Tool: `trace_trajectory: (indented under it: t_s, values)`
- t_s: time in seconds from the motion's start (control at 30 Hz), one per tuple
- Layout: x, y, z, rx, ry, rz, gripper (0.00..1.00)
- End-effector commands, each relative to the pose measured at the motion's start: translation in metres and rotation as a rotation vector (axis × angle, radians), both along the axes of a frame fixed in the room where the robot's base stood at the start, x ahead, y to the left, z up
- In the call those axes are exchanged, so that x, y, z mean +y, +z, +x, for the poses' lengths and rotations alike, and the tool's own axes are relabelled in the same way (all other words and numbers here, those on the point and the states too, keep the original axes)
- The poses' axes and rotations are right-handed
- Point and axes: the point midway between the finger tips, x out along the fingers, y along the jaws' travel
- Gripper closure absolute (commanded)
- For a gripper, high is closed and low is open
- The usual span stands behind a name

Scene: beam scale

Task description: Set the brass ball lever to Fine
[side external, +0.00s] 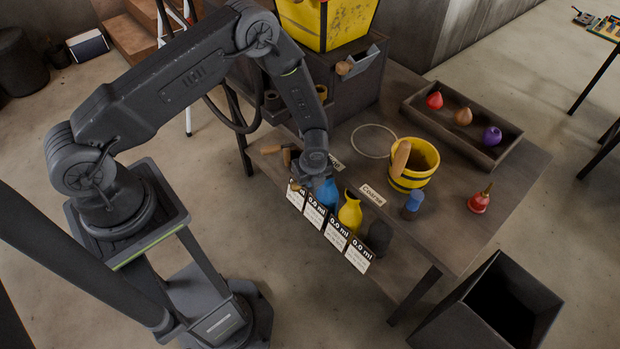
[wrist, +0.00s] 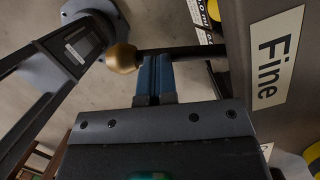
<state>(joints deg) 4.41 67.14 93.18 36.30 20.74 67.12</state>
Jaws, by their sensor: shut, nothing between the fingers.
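The brass ball (wrist: 122,58) is the end of a dark lever rod (wrist: 185,50) that runs right from it in the wrist view. My gripper (wrist: 155,60) is shut and empty, with its blue fingertips at the rod just right of the ball. I cannot tell whether they touch it. The Fine label (wrist: 276,58) is on the grey surface at the right. In the side view my gripper (side external: 325,188) is low at the table's front edge, near a partly hidden Fine label. The Coarse label (side external: 372,195) lies further right on the table.
Several 0.0 ml cards (side external: 338,235) hang along the table's front edge, beside a yellow vase (side external: 350,213) and a dark vase (side external: 378,236). A yellow bucket (side external: 418,166) and a tray (side external: 424,118) stand behind. An open bin (side external: 462,318) is on the floor at right.

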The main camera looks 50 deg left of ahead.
Motion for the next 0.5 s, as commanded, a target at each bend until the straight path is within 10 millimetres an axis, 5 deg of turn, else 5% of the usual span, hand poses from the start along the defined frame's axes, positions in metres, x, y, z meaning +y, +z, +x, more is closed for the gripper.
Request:
trace_trajectory:
  t_s: [0.23, 0.5]
  values:
    - [-0.036, 0.016, -0.014, 0.002, -0.008, 0.002, 1.0]
    - [-0.047, 0.077, -0.017, -0.003, -0.002, -0.001, 1.0]
